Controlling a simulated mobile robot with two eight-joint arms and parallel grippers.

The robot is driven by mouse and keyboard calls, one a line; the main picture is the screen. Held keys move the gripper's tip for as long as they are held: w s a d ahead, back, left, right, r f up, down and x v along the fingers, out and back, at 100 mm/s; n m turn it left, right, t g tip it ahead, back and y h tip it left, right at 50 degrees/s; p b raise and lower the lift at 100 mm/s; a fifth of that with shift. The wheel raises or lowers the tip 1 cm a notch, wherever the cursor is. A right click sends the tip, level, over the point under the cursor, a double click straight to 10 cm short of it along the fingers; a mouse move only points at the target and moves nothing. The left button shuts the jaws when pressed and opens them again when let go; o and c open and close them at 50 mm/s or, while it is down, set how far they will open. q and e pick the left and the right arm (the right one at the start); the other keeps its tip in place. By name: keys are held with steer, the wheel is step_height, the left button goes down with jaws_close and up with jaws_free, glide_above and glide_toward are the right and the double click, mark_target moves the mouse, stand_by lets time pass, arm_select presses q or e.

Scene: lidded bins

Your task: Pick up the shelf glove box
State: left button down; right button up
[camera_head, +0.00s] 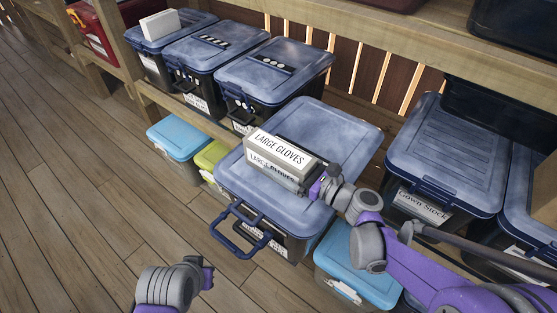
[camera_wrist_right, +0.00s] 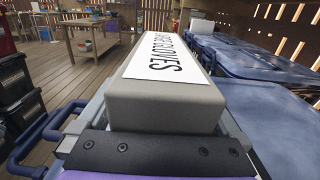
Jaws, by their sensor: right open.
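The glove box (camera_head: 283,150), grey with a white "LARGE GLOVES" label, lies on the blue lid of a dark bin (camera_head: 335,130). In the right wrist view the glove box (camera_wrist_right: 165,105) fills the middle, end-on and very close. My right gripper (camera_head: 313,187) is open at the box's right end, low by the lid; I cannot tell whether it touches the box. Its far fingertips are partly hidden. My left gripper (camera_head: 206,277) is low at the left, away from the box; its fingers are not clear.
Several blue-lidded bins (camera_head: 205,42) stand on the wooden shelf behind. A "Gown Stock" bin (camera_head: 450,150) stands at the right. Small light-blue bins (camera_head: 178,138) sit low around the front bin, whose blue handle (camera_head: 240,235) sticks out. The wooden floor at the left is clear.

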steer(key=shift+c, duration=0.2)
steer(key=c, duration=1.5)
step_height(320, 180, up, 10)
steer(key=shift+r+p, duration=0.1)
steer(key=shift+p, duration=0.7)
